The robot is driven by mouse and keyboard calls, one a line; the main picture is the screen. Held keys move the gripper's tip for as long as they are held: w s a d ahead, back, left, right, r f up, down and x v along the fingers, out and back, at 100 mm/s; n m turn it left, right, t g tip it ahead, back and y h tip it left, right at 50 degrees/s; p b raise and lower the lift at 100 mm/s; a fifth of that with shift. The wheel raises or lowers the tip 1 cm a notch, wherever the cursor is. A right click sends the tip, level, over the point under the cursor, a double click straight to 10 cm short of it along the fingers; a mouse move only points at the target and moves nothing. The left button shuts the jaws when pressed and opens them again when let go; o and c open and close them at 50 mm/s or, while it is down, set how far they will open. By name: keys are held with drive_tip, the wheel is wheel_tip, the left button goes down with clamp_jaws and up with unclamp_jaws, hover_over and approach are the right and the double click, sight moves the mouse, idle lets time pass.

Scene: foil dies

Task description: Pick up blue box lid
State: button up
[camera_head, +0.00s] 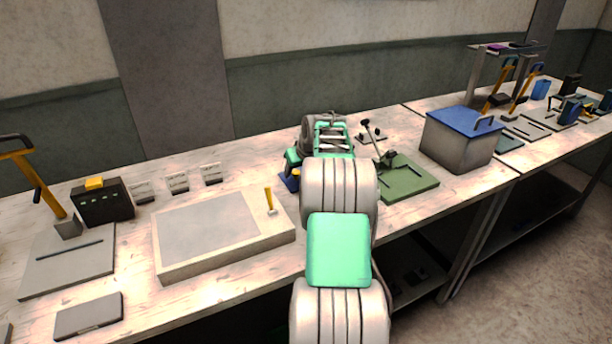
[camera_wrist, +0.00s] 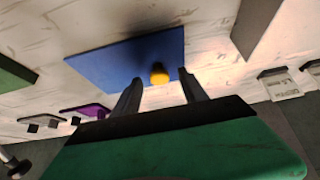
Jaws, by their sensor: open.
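In the head view my arm hides most of the plate and the fingers. Another blue lid (camera_head: 465,121) with a dark handle sits on a grey box (camera_head: 455,152) at the right.
A pale slab (camera_head: 222,232) lies left of my arm, with a yellow-handled tool (camera_head: 269,200) on it. A green base with a lever (camera_head: 405,180) stands right. A purple item (camera_wrist: 88,109) and small pale cards (camera_wrist: 280,85) show in the wrist view.

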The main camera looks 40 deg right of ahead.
drive_tip(key=shift+w+d+f, duration=0.1)
drive_tip(key=shift+w+f, duration=0.05)
drive_tip(key=shift+f, duration=0.1)
clamp_jaws()
idle(0.3)
